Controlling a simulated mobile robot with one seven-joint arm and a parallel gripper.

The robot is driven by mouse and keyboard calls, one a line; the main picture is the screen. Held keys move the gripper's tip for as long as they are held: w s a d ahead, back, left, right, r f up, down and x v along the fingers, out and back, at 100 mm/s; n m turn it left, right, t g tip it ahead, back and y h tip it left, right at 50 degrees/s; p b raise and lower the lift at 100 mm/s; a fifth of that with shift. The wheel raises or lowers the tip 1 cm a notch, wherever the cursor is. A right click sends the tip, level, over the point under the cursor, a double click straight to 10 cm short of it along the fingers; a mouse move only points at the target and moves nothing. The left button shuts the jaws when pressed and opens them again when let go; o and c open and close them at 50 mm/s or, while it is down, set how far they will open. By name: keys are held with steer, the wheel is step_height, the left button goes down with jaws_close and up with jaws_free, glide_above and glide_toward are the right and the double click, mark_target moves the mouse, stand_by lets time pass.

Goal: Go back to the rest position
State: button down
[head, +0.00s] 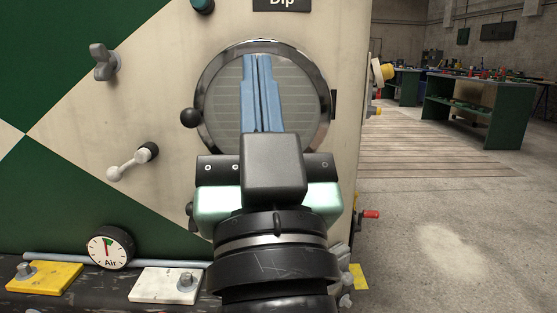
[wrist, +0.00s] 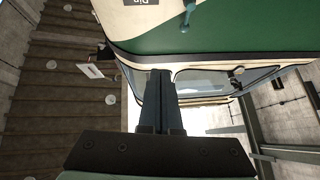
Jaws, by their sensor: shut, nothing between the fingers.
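My gripper (head: 257,62) is in the middle of the head view, with its two blue fingers pointing up and pressed together. Nothing is held between them. In the head view the fingers overlap a round, chrome-rimmed lamp (head: 301,95) on the tram's front; I cannot tell whether they touch it. In the wrist view my gripper (wrist: 161,75) is also shut and empty, with the tram's green and cream body above it and windows behind it.
The green and cream tram front (head: 80,215) fills the left. It carries a wing-shaped knob (head: 104,62), a white-handled lever (head: 132,163) and an air gauge (head: 110,247). Yellow (head: 45,277) and white (head: 165,285) plates lie below. Open floor (head: 440,230) and green workbenches (head: 475,108) are at right.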

steer(key=s+d+r+t+h+p, duration=0.1)
steer(key=s+r+t+h, duration=0.15)
steer(key=s+r, duration=0.35)
step_height(320, 180, up, 39)
steer(key=w+m+p, duration=0.1)
steer(key=p, duration=3.6)
steer(key=shift+d+p, duration=0.3)
steer(key=shift+p, duration=0.05)
